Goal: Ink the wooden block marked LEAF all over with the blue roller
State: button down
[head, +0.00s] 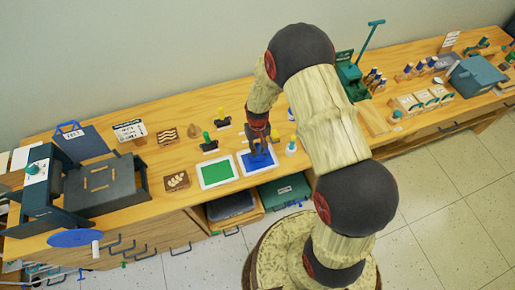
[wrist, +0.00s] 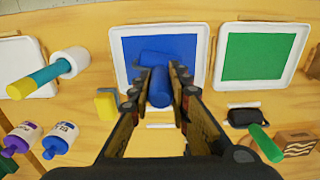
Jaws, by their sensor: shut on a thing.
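My gripper (wrist: 157,92) is shut on the blue roller (wrist: 158,90), holding it by its blue handle. The roller head lies over the blue ink tray (wrist: 208,70); I cannot tell whether it touches the ink. In the head view my gripper (head: 257,147) is above the same blue tray (head: 274,166), and the arm hides part of the area. Wooden blocks with carved pictures stand left of the trays: one with a pale motif (head: 177,181), one with waves (head: 168,133) and one drop-shaped (head: 193,130). The word LEAF is not readable on any of them.
A green ink tray (head: 217,171) sits beside the blue one. A green-handled roller (head: 208,144) and a yellow-handled one (head: 223,118) stand behind. A dark press (head: 100,185) fills the bench's left part.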

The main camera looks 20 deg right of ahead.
aim_at(258, 145)
jog(key=shift+r+p, duration=1.6)
jog(key=shift+r, duration=1.4)
jog(key=shift+s, duration=0.15)
jog(key=shift+s+r+b, duration=0.1)
jog(key=shift+r+b, duration=0.25)
jog(key=shift+r, duration=0.5)
jog(key=shift+w+r+b, duration=0.15)
jog(key=shift+w+b, duration=0.15)
jog(key=shift+b, duration=0.45)
jog(key=w+f+b, duration=0.2)
jog(key=w+b, duration=0.6)
jog(key=b, duration=0.6)
jog(key=shift+f+b, duration=0.2)
jog(key=shift+b, duration=0.1)
